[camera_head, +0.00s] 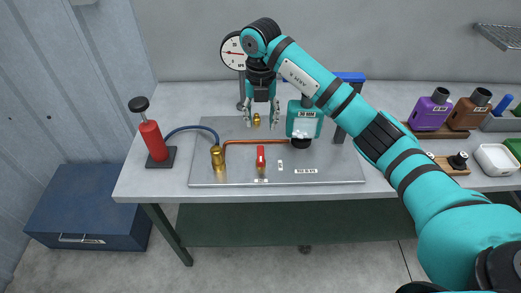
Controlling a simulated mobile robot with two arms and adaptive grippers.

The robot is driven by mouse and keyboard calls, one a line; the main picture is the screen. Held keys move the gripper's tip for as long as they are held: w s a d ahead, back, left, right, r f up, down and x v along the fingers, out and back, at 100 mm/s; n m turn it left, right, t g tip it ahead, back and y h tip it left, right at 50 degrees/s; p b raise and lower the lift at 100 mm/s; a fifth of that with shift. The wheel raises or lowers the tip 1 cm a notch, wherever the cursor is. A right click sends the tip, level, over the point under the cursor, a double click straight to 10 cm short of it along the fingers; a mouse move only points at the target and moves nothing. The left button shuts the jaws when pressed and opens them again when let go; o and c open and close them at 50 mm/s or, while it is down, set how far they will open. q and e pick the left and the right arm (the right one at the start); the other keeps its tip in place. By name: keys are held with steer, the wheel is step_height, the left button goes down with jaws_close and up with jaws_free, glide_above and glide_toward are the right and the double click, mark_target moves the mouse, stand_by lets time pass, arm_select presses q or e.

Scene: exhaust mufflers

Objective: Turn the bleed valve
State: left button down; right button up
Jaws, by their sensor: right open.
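My right gripper (261,115) reaches in over a grey metal plate (335,172) and points down with its fingers apart and empty. A small brass fitting (256,120) stands on the plate between or just behind the fingertips; I cannot tell if they touch it. Nearer the front of the plate is a red-handled valve (261,158), its handle pointing away from the front edge. The frame does not show for sure which of the two is the bleed valve. A copper-coloured pipe (245,142) runs behind the red handle. My left gripper is not in view.
A pressure gauge (232,54) stands behind the gripper, partly hidden. A teal canister (304,125) is close on its right. A brass cylinder (217,158) with a blue hose joins a red hand pump (154,138) at left. Purple (430,112) and brown bottles stand at right.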

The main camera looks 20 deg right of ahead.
mark_target(261, 153)
step_height(261, 153, down, 13)
steer(key=p, duration=0.2)
steer(key=shift+f+p, duration=0.15)
steer(key=shift+p, duration=0.2)
steer(key=shift+c, duration=0.4)
jaws_close()
